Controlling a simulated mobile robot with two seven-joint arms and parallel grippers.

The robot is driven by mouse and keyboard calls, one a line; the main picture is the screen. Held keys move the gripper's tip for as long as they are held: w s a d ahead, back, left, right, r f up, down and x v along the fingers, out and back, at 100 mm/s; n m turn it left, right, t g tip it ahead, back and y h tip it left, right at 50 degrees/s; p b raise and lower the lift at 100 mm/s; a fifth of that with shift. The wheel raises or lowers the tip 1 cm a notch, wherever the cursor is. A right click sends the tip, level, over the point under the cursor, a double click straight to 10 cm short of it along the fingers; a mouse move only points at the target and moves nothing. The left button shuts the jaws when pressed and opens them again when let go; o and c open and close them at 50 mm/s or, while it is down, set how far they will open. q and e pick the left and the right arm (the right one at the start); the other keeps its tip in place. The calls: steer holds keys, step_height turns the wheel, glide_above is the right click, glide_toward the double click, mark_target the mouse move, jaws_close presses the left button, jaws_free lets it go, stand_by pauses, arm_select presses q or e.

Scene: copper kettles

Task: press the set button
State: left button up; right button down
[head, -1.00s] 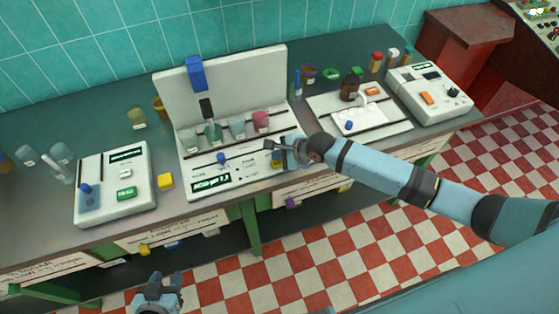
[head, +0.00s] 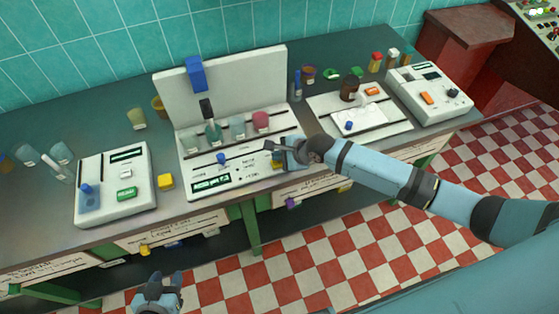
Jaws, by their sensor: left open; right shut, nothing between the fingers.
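The middle white machine (head: 235,178) has a tall back panel, a dark display with green characters, a blue knob and small dark labels on its front. My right gripper (head: 268,146) is shut and empty over the right end of this front panel. A yellow part (head: 276,166) shows just below its fingers; I cannot tell whether they touch anything. No lettering here can be read surely as "set", and the gripper may hide a button. A green lettered button (head: 127,193) is on the left white device (head: 115,215). My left gripper (head: 163,282) is open and empty below the bench front.
Several coloured jars stand in the middle machine. A white tray device (head: 385,125) and another white device with an orange button (head: 427,98) stand to the right, with bottles behind.

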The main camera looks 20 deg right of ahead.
mark_target(279, 164)
steer(key=shift+f, duration=0.3)
steer(key=shift+f, duration=0.5)
stand_by(0.5)
steer(key=shift+r, duration=0.1)
steer(key=shift+r+p, duration=0.85)
steer(key=shift+p, duration=0.45)
step_height(279, 164, up, 2)
steer(key=shift+r+p, duration=0.1)
steer(key=shift+p, duration=0.6)
steer(key=shift+r, duration=1.35)
